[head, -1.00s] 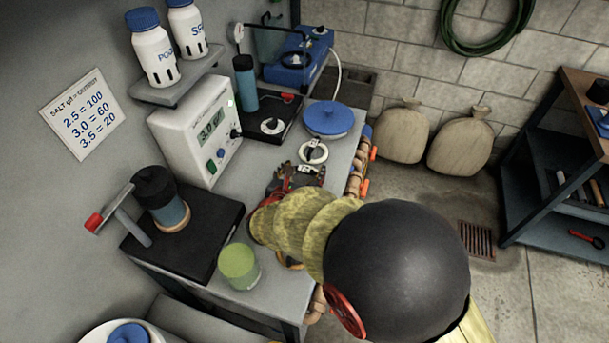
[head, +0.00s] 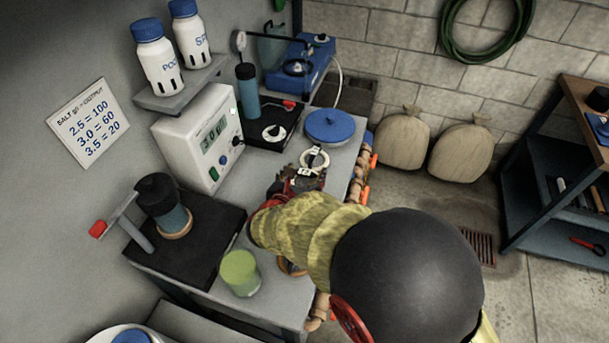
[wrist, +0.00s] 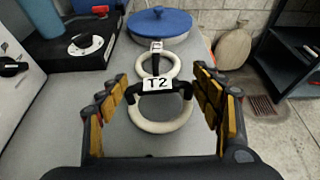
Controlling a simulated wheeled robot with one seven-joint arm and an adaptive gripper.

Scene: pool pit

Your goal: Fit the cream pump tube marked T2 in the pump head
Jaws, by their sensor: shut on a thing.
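The cream tube marked T2 (wrist: 140,122) is a ring with a black cross-piece and a white T2 label in the wrist view. A second cream ring (wrist: 176,67) with a small label is just beyond, also visible in the head view (head: 323,161). A blue unit (head: 290,78) with a dark oval part stands at the back; I cannot tell whether this is the pump head.
A blue-lidded round container (head: 330,125) stands beyond the rings. A black base with a white dial (head: 275,134) and a white meter (head: 200,140) are to the left. A green cup (head: 240,272) stands near the front edge. Pipes run along the right edge.

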